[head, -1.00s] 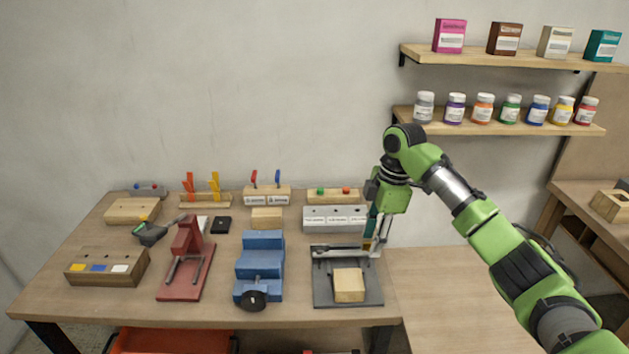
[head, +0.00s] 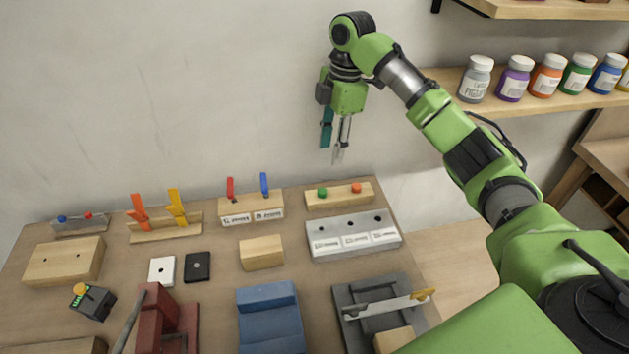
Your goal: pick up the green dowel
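The green dowel (head: 323,192) shows as a short green top in the left part of a light wooden block (head: 340,201) at the back right of the bench. An orange-red dowel (head: 356,187) stands in the same block. My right gripper (head: 337,158) points down in front of the wall, above the block and apart from it. Its narrow fingers are seen nearly edge-on, so whether they are parted is unclear. I see nothing clearly held in it. My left gripper is out of view.
A grey block with holes and white labels (head: 350,252) sits in front of the dowel block. A holder with red and blue clips (head: 250,212) stands to its left. A shelf with several jars (head: 590,97) is at the right.

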